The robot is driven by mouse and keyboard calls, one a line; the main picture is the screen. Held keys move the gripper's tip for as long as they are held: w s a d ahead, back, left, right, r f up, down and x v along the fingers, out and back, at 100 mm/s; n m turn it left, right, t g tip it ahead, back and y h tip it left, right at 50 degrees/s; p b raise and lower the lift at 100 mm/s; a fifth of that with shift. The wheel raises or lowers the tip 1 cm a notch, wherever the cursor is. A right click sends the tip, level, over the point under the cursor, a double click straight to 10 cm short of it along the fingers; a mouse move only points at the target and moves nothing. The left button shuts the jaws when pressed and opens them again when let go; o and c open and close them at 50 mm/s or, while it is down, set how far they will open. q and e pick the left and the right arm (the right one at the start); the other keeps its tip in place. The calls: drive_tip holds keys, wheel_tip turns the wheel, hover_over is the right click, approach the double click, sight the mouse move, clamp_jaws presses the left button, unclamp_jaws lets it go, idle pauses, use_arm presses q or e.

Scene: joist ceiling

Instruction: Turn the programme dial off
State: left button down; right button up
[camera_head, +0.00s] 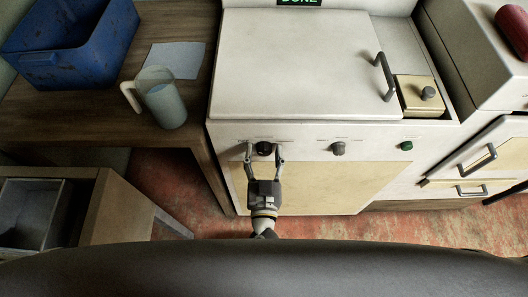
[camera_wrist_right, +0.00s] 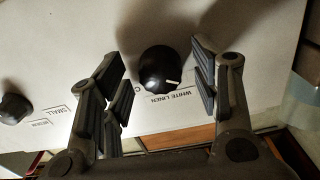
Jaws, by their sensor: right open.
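The programme dial (camera_head: 264,148) is a round black knob on the white front panel of the machine (camera_head: 300,60). In the right wrist view the dial (camera_wrist_right: 164,68) has a white pointer mark on its lower right side, on the side of the printed "WHITE LINEN" label (camera_wrist_right: 170,98). My right gripper (camera_head: 264,157) is open, with one finger on each side of the dial. In the wrist view gaps show between the fingers and the knob, and I see no contact. My left gripper is not in view.
A second knob (camera_head: 338,148) and a green button (camera_head: 406,146) sit to the right on the panel. A green display (camera_head: 299,2) reads "DONE". A jug (camera_head: 163,98), a cloth or sheet (camera_head: 175,59) and a blue crate (camera_head: 41,58) are on the wooden table (camera_head: 75,122) at left.

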drive_tip(key=c, duration=1)
